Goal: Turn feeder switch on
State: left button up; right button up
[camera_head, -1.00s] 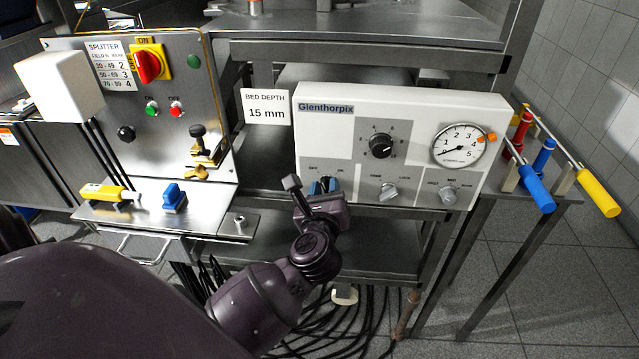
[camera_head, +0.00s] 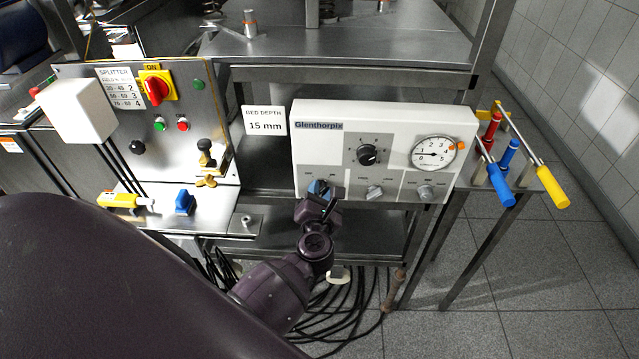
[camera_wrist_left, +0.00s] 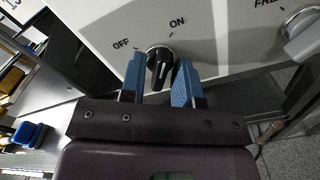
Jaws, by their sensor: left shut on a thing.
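The feeder switch (camera_wrist_left: 161,72) is a black knob on the lower left of the white Glenthorpix panel (camera_head: 318,155), between the labels OFF and ON. My left gripper (camera_head: 320,188) is at this switch. In the left wrist view the blue fingertips of the left gripper (camera_wrist_left: 160,60) stand on either side of the knob and it is shut on it. The OFF label is beside the left finger and ON is above, to the right. Which label the knob points to is not clear. In the head view the gripper hides the knob. My right gripper is not in view.
The panel also carries a round dial (camera_head: 433,153), a black knob (camera_head: 367,155) and two grey knobs (camera_head: 374,192). A splitter panel (camera_head: 205,100) stands to the left. Blue and yellow handles (camera_head: 500,185) project at the right. Cables (camera_head: 345,300) lie below.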

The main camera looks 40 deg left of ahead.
pick_arm(q)
jog(key=shift+m+p, duration=0.9)
jog(key=shift+m, duration=0.3)
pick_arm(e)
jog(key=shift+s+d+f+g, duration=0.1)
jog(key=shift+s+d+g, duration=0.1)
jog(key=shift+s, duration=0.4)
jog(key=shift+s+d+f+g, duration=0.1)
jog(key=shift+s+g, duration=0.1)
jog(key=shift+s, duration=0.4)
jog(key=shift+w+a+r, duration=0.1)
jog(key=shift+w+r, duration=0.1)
pick_arm(q)
jog(key=o, duration=0.6)
jog(key=b+v, duration=0.1)
jog(key=v, duration=1)
jog(key=shift+b, duration=0.35)
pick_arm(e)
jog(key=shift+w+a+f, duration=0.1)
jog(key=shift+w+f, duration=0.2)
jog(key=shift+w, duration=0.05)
pick_arm(q)
jog(key=shift+a, duration=0.1)
